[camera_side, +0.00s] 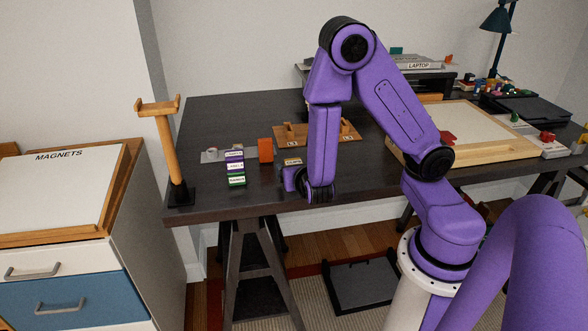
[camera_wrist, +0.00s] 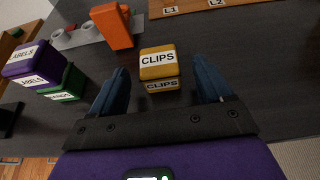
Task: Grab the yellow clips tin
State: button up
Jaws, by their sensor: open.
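The yellow clips tin (camera_wrist: 158,63) stands on the dark desk in the wrist view, with a white CLIPS label on its top and on its near side. My gripper (camera_wrist: 160,82) is open, with one blue finger to the left of the tin and one to the right. In the side view the tin (camera_side: 292,162) shows only in part, behind my gripper (camera_side: 289,178) near the front of the desk.
Purple and green labelled tins (camera_wrist: 35,65) are stacked to the left. An orange block (camera_wrist: 112,27) stands at the back left, beside a grey plate (camera_wrist: 75,36). A wooden board (camera_wrist: 195,6) marked L1 and L2 lies behind. The desk right of the tin is clear.

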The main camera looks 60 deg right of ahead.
jog(key=shift+x, duration=1.65)
jog(key=c, duration=1.1)
jog(key=shift+o, duration=0.2)
jog(key=shift+r, duration=0.2)
